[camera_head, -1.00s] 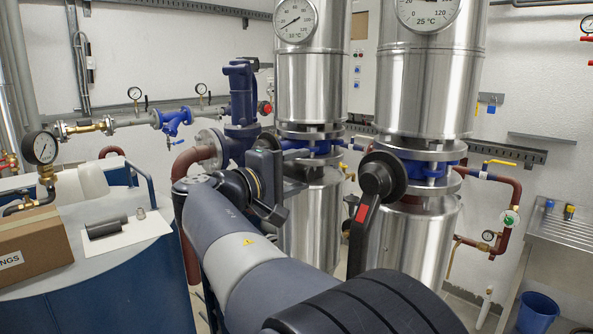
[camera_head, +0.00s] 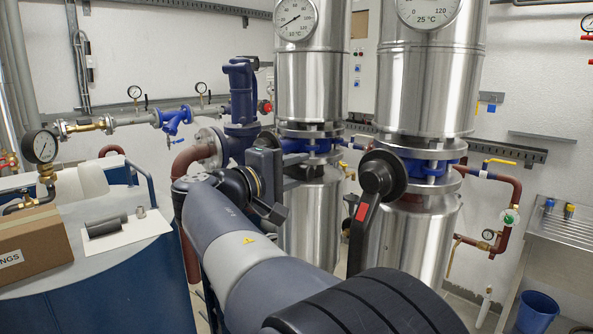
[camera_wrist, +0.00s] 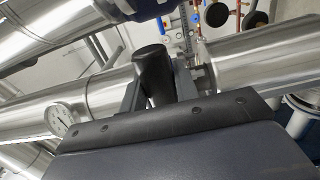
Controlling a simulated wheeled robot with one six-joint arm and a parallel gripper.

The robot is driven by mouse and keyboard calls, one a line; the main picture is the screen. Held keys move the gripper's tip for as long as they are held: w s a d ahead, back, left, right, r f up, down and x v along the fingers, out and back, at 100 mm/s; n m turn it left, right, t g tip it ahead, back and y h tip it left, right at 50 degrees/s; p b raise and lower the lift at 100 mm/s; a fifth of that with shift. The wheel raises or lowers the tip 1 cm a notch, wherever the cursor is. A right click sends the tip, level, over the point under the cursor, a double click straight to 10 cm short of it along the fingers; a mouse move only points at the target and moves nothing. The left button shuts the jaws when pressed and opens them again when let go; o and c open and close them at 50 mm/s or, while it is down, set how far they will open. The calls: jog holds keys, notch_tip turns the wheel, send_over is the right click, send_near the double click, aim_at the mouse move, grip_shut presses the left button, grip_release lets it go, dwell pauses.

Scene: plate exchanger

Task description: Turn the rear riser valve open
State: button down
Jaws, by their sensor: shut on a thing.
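The rear riser valve has a blue body (camera_head: 312,146) between flanges on the left steel riser. In the wrist view, my gripper (camera_wrist: 155,85) is shut on a dark, rounded handle (camera_wrist: 152,68), which stands up between the two grey fingers. In the head view, my gripper (camera_head: 278,200) is beside the rear riser, just below its blue valve body. My arm and wrist hide most of the handle there, so its angle is hard to tell.
The front riser's valve (camera_head: 425,167) has a black lever (camera_head: 362,225) with a red mark, hanging down close right of my gripper. A blue pump (camera_head: 241,100) stands left of the rear riser. A cardboard box (camera_head: 30,240) lies at far left.

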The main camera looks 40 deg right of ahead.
jog(key=shift+f+m+b, duration=0.6)
jog(key=shift+f+b, duration=0.7)
jog(key=shift+b, duration=0.5)
jog(key=w+f+m+b, duration=0.4)
jog(key=f+m+b, duration=0.4)
jog(key=b, duration=0.7)
jog(key=w+a+f+m+b, duration=0.1)
jog(key=w+f+m+b, duration=0.3)
jog(key=w+m, duration=0.4)
jog(key=w+b, duration=0.1)
jog(key=w, duration=0.2)
jog(key=shift+w+f+m, duration=0.15)
jog(key=shift+f+m, duration=0.2)
jog(key=shift+m, duration=0.05)
jog(key=shift+a+r, duration=0.1)
jog(key=shift+a, duration=0.05)
jog(key=c, duration=1.1)
grip_release()
jog(key=a, duration=1)
jog(key=shift+s+a, duration=0.35)
jog(key=shift+s, duration=0.05)
